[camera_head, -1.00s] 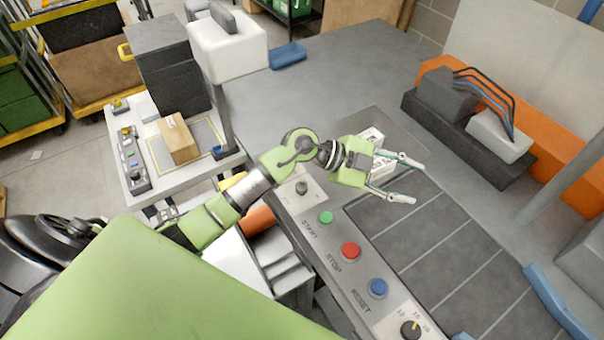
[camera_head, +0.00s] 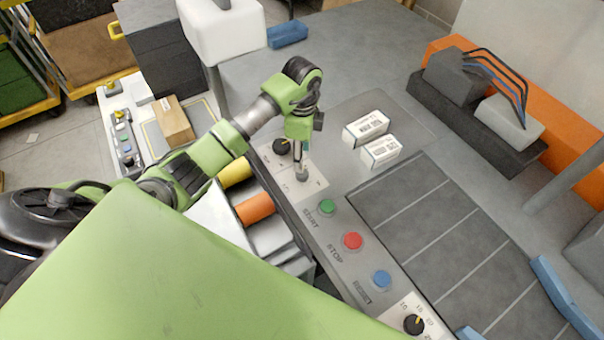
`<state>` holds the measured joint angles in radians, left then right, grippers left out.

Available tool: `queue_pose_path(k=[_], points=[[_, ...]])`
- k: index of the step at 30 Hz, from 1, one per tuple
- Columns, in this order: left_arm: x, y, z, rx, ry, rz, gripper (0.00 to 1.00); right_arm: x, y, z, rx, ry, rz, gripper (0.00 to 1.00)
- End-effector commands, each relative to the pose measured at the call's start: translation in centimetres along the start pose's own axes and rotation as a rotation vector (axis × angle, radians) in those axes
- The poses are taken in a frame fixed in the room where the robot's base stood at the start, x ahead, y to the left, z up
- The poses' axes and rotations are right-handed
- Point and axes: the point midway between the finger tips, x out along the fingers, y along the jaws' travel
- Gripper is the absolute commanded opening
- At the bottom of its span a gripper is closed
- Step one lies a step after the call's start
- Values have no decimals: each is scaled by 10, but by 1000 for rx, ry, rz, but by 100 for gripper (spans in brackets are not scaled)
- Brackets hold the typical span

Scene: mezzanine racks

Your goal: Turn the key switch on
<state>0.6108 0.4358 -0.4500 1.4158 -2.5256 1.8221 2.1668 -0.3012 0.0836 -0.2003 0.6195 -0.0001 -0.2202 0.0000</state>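The key switch (camera_head: 302,175) is a small grey metal piece on a white plate (camera_head: 316,186) on the control strip, just behind the green START button. My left gripper (camera_head: 301,163) points down right over it, with its thin fingertips at or just above its top. The fingers show edge-on, so I cannot tell their opening or whether they touch it. The fingers partly cover the switch, and its turned position is too small to read. My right gripper is out of view.
Green START (camera_head: 327,206), red STOP (camera_head: 352,241) and blue RESET (camera_head: 381,279) buttons line the strip. A black dial (camera_head: 414,324) sits at its near end, another black knob (camera_head: 281,146) behind the key switch. Two white boxes (camera_head: 366,129) lie to the right.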

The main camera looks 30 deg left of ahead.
Motion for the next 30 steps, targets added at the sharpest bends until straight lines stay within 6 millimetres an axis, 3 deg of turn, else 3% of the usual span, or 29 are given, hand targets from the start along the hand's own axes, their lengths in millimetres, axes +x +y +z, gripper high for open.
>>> queue_pose_path(k=[1, 12, 18, 28, 29, 30], points=[[16, 0, -1, 0, 2, 0, 44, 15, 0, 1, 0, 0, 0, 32], [68, 0, 0, 1, 1, 0, 44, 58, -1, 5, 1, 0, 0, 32], [78, 0, 0, 1, 2, -1, 44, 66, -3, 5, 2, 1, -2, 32], [78, 0, -1, 1, 2, -1, 44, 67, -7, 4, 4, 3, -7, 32], [78, 0, -1, 1, 2, -1, 41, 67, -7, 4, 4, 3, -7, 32], [78, 0, -1, 1, 2, -1, 31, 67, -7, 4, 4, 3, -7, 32]])
